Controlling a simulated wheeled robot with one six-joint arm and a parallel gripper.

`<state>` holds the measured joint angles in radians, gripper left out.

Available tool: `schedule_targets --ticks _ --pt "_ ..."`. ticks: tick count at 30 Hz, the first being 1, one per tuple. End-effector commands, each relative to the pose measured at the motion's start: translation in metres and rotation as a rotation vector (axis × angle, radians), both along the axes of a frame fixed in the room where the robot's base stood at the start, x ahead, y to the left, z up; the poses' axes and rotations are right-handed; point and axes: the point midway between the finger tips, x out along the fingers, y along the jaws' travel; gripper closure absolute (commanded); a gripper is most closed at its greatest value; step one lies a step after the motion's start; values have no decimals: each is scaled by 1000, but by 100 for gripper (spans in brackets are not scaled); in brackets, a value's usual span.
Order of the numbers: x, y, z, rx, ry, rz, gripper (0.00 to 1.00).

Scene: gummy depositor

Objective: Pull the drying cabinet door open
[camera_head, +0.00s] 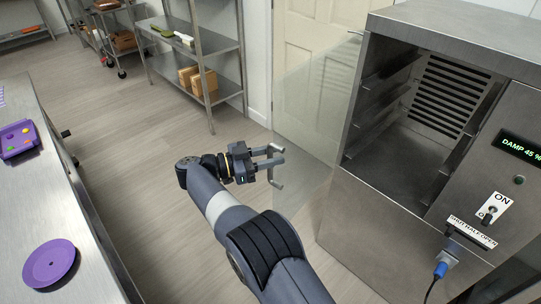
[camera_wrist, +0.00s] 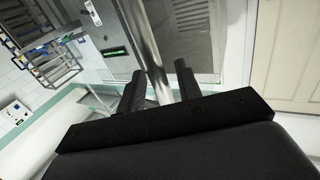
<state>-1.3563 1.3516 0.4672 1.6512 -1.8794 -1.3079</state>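The drying cabinet (camera_head: 375,205) stands at the right in the head view, its shelf-railed inside (camera_head: 400,150) empty and in plain sight. Its clear glass door (camera_head: 310,110) is swung wide out to the left from the cabinet's left edge. My gripper (camera_head: 275,160) is at the free-edge side of the door, at the grey door handle (camera_head: 277,180). In the wrist view the round metal handle bar (camera_wrist: 148,45) runs between the two black fingers of my gripper (camera_wrist: 160,85). The fingers are apart, with narrow gaps beside the bar.
A steel table with a purple plate (camera_head: 49,263) stands left. Shelving (camera_head: 205,70) stands behind. Floor between is clear.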

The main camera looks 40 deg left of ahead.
Motion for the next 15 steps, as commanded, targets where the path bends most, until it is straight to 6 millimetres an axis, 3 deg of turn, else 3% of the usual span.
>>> schedule_targets --ticks 7,15 --pt "-5 3 -1 0 0 1 67" --pt "-37 22 -2 0 -1 3 67"
